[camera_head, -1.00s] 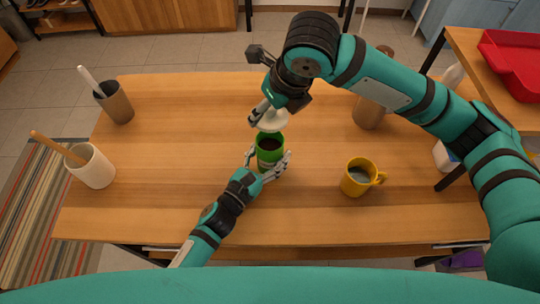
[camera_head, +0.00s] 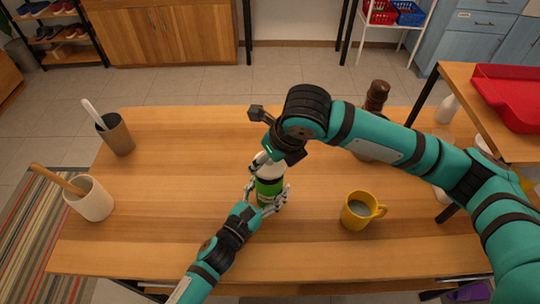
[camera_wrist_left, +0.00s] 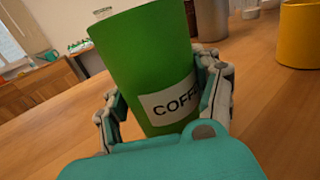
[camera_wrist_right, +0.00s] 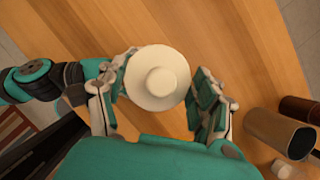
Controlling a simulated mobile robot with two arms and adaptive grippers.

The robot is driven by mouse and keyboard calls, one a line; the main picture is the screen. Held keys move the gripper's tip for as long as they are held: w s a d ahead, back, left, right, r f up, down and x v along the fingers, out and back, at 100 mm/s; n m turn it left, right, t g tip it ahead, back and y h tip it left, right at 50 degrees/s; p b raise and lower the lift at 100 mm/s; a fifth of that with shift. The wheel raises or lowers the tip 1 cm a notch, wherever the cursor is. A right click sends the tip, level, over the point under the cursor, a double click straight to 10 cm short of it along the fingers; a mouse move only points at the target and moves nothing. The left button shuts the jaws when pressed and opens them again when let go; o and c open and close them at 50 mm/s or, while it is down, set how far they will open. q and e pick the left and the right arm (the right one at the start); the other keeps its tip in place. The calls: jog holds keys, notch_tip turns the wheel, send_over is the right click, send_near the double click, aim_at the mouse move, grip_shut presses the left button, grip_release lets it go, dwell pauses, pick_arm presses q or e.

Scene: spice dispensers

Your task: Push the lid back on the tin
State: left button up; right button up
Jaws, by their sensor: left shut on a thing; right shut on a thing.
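The green tin (camera_head: 268,190) stands upright on the wooden table. In the left wrist view its COFFEE label (camera_wrist_left: 172,103) shows. My left gripper (camera_head: 268,200) is shut around the tin's lower body, with fingers on both sides. The round white lid (camera_wrist_right: 158,80) with a raised knob sits between the fingers of my right gripper (camera_wrist_right: 160,88), which is shut on it. In the head view the lid (camera_head: 271,160) is at the tin's top, partly behind the right fingers. It covers the tin's mouth. I cannot tell whether it is fully seated.
A yellow mug (camera_head: 357,211) with liquid stands to the right of the tin. Two utensil cups, brown (camera_head: 117,136) and white (camera_head: 92,200), stand at the left. The table's middle left is clear.

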jog(key=shift+f, duration=0.1)
jog(key=shift+f, duration=0.8)
jog(key=shift+f, duration=0.65)
jog(key=o, duration=1.1)
jog(key=shift+c, duration=0.2)
jog(key=v, duration=1.2)
